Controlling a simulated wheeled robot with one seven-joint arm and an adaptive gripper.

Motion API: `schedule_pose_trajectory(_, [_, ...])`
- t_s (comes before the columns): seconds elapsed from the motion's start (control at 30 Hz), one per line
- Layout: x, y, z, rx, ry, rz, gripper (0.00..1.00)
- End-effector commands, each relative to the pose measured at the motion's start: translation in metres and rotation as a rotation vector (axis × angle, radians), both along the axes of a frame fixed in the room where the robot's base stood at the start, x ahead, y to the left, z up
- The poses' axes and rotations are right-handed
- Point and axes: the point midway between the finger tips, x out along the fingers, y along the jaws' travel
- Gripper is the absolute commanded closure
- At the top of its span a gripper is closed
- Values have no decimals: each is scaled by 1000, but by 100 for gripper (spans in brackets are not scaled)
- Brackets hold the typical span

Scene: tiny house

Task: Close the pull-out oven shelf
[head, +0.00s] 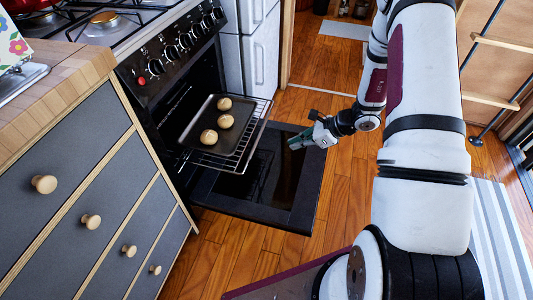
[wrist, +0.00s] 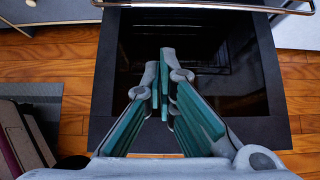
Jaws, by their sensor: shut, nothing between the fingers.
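The wire oven shelf (head: 241,160) is pulled part way out of the oven, over the lowered oven door (head: 299,202). A dark baking tray (head: 200,125) with three round buns (head: 225,121) rests on it. My gripper (head: 292,143) is shut and empty, to the right of the shelf's front edge and apart from it, above the door. In the wrist view, my gripper's green-padded fingers (wrist: 164,100) are together over the dark door (wrist: 270,110). The shelf's front rail (wrist: 210,5) crosses the top of that view. The shelf's rear is hidden inside the oven.
A drawer cabinet (head: 75,185) with round knobs stands to the left of the oven. Control knobs (head: 180,42) and a gas hob (head: 105,20) are above it. A white fridge (head: 258,45) stands beyond. Wooden floor (head: 340,190) is free right of the door; a striped rug (head: 495,225) lies at far right.

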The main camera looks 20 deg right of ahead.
Motion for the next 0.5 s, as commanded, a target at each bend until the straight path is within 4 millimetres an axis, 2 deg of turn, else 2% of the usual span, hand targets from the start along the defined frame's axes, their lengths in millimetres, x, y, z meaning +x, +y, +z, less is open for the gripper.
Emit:
schedule_pose_trajectory(0.17, [5,7,-13,3,3,-6,100])
schedule_pose_trajectory(0.5, [31,44,-59,2,3,-1,100])
